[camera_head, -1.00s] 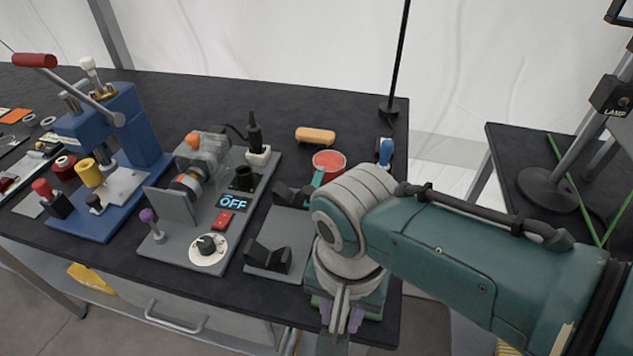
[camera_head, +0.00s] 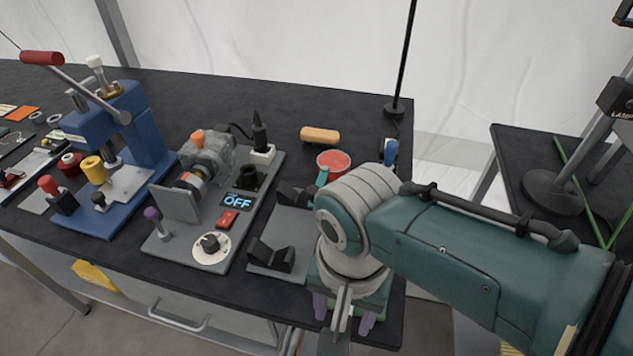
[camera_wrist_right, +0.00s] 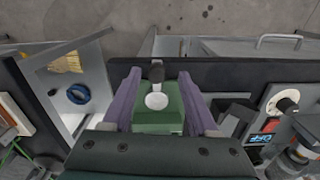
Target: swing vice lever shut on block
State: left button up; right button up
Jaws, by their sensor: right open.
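The green vice (camera_wrist_right: 158,122) sits near the front edge of the black bench in the right wrist view. Its lever has a dark knob (camera_wrist_right: 157,73) and a pale round part (camera_wrist_right: 156,101), and the knob points toward the bench's front edge. My right gripper (camera_wrist_right: 160,76) is open, with one purple finger on each side of the lever and vice; I cannot tell whether either finger touches. In the head view my right gripper (camera_head: 342,313) is over the vice, whose green edge (camera_head: 376,307) shows beneath my arm. A block in the vice cannot be made out. My left gripper is out of view.
A grey cradle (camera_head: 283,235) stands left of my right arm. Beyond it are a grey machine panel (camera_head: 215,215) marked OFF and a blue lever press (camera_head: 140,150). A red-topped tin (camera_head: 333,162) and orange roll (camera_head: 320,135) lie behind. A pole stands at the back corner.

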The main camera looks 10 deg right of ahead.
notch_tip(320, 180, up, 10)
jog(key=p, duration=0.4)
jog(key=shift+c, duration=0.2)
